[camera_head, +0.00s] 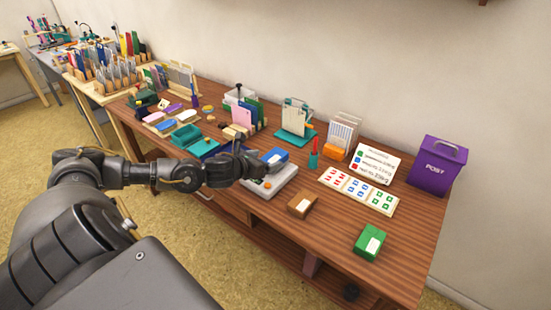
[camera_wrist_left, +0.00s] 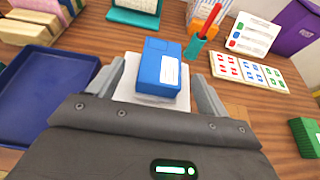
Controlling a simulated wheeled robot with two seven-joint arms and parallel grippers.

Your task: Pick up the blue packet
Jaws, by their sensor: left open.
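The blue packet (camera_head: 275,156) with a white label lies on a pale flat-topped scale (camera_head: 284,178) near the middle of the table. In the left wrist view the packet (camera_wrist_left: 159,70) sits between the two fingers of my left gripper (camera_wrist_left: 160,85). In the head view my left gripper (camera_head: 258,168) reaches in from the left, at the packet's near side. Its fingers are apart, with a gap showing on each side of the packet. My right gripper is not in view.
A brown packet (camera_head: 301,204) and a green packet (camera_head: 369,241) lie to the right on the wooden table. A cup with a red-tipped tool (camera_head: 314,158) stands behind the blue packet. A blue tray (camera_wrist_left: 45,88) is at the left, and a purple post box (camera_head: 436,166) is at the far right.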

